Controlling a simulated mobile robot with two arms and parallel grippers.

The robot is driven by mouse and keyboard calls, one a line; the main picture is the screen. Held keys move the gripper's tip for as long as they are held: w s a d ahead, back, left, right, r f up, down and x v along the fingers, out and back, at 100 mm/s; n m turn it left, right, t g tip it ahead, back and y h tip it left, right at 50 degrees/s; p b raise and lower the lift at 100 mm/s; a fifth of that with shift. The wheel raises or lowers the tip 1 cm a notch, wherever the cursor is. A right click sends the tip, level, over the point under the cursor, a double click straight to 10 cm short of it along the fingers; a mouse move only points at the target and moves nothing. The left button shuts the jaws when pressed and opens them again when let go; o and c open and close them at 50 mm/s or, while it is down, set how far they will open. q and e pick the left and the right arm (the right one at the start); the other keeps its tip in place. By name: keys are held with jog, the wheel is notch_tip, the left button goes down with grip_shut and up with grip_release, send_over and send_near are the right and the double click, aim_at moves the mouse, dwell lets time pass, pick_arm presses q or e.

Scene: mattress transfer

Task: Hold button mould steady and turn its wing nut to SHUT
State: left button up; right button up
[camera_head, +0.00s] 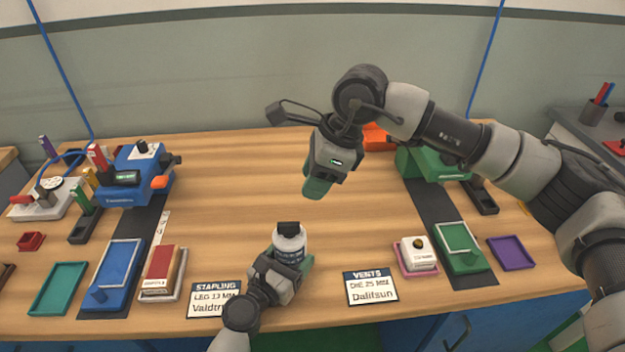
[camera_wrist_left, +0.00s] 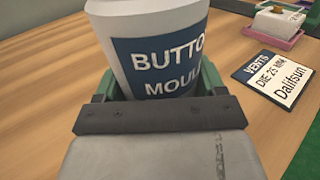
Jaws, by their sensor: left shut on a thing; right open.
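The button mould (camera_head: 289,240) is a white cylinder with a dark blue label and a black top, standing upright near the table's front middle. Its label reading "BUTTO… MOUL…" fills the upper part of the left wrist view (camera_wrist_left: 160,60). My left gripper (camera_head: 285,262) is shut on the mould from the front, its green fingers around the lower body. My right gripper (camera_head: 317,188) is open and empty, pointing down above the table behind the mould. The wing nut and any SHUT mark cannot be made out; the black top (camera_head: 289,228) is too small to read.
A "STAPLING" card (camera_head: 214,299) lies left of the mould and a "VENTS" card (camera_head: 371,287) right of it. A blue machine (camera_head: 135,180) stands at the left, a green one (camera_head: 430,164) at the right. Trays line the front edge. The table's middle is clear.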

pick_arm(q)
jog(key=shift+r, duration=0.1)
jog(key=o, duration=1.4)
jog(key=shift+s, duration=0.1)
